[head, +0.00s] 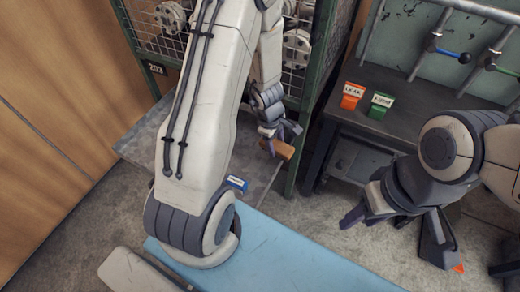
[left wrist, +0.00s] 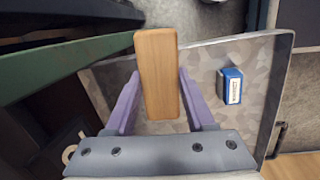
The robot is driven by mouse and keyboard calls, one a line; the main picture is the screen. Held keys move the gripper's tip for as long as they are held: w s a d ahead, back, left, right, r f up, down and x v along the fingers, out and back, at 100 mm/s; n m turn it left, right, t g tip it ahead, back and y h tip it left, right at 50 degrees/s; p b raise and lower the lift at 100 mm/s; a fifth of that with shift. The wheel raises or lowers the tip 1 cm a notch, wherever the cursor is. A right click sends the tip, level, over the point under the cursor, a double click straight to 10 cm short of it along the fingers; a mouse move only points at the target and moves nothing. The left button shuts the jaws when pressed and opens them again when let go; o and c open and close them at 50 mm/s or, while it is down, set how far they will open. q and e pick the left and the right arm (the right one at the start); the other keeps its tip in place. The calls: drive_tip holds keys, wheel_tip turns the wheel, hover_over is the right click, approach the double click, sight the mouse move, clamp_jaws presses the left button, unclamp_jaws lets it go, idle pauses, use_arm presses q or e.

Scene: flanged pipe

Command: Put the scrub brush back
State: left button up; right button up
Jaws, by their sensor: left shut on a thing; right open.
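My left gripper (head: 272,138) is shut on the scrub brush (head: 282,150), which shows as a plain wooden block. In the left wrist view the brush (left wrist: 158,72) sits between the two purple fingers of the left gripper (left wrist: 158,102) and sticks out past them. Its bristles are not visible. The grey metal tabletop (left wrist: 258,56) lies below the brush; I cannot tell the height of the gap. My right gripper (head: 397,228) is open and empty over the floor at the right, with its fingers spread.
A small blue-and-white box (head: 237,183) lies on the tabletop, right of the brush in the left wrist view (left wrist: 230,86). A green-framed mesh cage (head: 312,90) stands behind.

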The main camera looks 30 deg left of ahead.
use_arm(q)
drive_tip(key=w+a+f, duration=0.1)
drive_tip(key=a+f, duration=0.1)
drive_tip(key=a, duration=0.1)
drive_tip(key=w+a+f, duration=0.1)
drive_tip(key=a+f, duration=0.1)
drive_tip(key=a, duration=0.2)
drive_tip(key=w+a+f, duration=0.1)
drive_tip(key=a+f, duration=0.2)
drive_tip(key=a, duration=0.1)
drive_tip(key=shift+w, duration=0.15)
wheel_tip(320, 180, down, 3)
drive_tip(key=b, duration=0.2)
drive_tip(key=shift+d+b, duration=0.15)
drive_tip(key=shift+b, duration=0.15)
drive_tip(key=shift+f, duration=0.25)
drive_tip(key=shift+f+b, duration=0.35)
drive_tip(key=shift+b, duration=0.15)
drive_tip(key=o, duration=1.3)
drive_tip(key=shift+r, duration=0.1)
